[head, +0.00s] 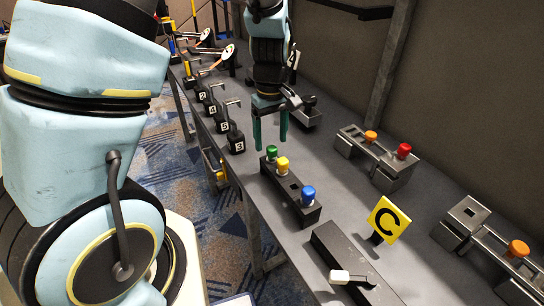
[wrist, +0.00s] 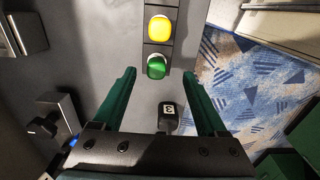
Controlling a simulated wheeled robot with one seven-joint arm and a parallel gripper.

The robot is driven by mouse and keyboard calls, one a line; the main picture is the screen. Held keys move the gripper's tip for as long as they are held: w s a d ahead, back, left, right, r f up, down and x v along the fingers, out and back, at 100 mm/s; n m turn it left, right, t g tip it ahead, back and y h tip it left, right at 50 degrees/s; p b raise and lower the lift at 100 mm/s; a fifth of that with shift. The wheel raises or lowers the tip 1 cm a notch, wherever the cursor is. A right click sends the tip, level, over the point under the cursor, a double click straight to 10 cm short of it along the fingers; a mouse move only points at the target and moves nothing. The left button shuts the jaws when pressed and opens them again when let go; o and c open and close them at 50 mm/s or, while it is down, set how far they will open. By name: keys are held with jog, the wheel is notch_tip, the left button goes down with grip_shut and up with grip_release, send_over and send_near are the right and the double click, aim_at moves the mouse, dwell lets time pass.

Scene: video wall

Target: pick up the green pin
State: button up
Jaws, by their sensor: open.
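The green pin (head: 271,152) stands in the far end of a black holder block (head: 312,212) on the grey table. A yellow pin (head: 283,163) and a blue pin (head: 308,195) stand in the same block, with an empty square hole between them. In the wrist view the green pin (wrist: 156,67) lies a little beyond the fingertips, about midway between them, with the yellow pin (wrist: 159,27) behind it. My gripper (head: 270,148) points down near the green pin; it also shows in the wrist view (wrist: 160,75). Its green fingers are apart with nothing between them.
Numbered black stands (head: 237,143) line the table's left edge. Another block with orange and red pins (head: 404,150) stands to the right, before the wall. A yellow C sign (head: 387,220) and a black box with a white-tipped lever (head: 340,277) are nearer. The carpet lies left.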

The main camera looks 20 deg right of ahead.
aim_at(272, 147)
jog(key=shift+w+d+f+p, duration=0.15)
jog(key=shift+f+p, duration=0.25)
jog(key=shift+f, duration=1)
jog(key=shift+w+d+f+p, duration=0.1)
jog(key=shift+f+p, duration=0.3)
jog(key=shift+f, duration=0.95)
jog(key=shift+c, duration=0.2)
grip_shut()
